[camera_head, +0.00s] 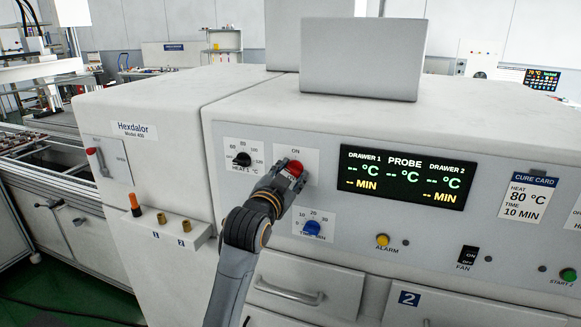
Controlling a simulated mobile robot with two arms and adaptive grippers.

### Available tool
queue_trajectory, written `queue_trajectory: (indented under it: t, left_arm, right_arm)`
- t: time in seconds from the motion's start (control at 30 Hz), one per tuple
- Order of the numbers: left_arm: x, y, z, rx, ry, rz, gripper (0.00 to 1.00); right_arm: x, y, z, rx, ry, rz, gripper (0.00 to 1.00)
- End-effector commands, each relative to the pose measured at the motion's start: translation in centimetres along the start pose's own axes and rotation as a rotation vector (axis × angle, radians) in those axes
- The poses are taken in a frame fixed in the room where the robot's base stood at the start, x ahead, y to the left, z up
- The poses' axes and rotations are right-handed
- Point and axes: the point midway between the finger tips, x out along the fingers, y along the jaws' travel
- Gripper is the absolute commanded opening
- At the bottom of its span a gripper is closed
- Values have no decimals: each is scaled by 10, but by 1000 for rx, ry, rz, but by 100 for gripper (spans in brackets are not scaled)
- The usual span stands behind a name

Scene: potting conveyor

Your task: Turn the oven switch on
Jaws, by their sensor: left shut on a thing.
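The oven (240,185) is a large white cabinet with a control panel on its front. The red oven switch (295,168) sits on a white plate marked ON at the top, left of the display. My left gripper (286,176) reaches up from below and is shut on the red switch. The gripper hides the lower part of the switch and its plate. The display (405,177) is lit and shows dashes for the temperatures and times. My right gripper is not in view.
A black HEAT knob (242,159) is left of the switch and a blue knob (312,228) below right of it. A yellow ALARM button (382,240), a black FAN switch (467,258) and a green START 2 button (568,274) are further right. Drawer handles lie below.

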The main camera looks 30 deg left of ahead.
Motion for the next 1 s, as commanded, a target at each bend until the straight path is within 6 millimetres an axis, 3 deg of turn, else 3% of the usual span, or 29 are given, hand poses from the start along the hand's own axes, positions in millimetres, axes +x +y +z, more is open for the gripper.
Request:
queue_trajectory:
  t: [1.0]
  left_arm:
    - [0,1,0,919,-3,0,8]
  right_arm:
    - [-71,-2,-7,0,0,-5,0]
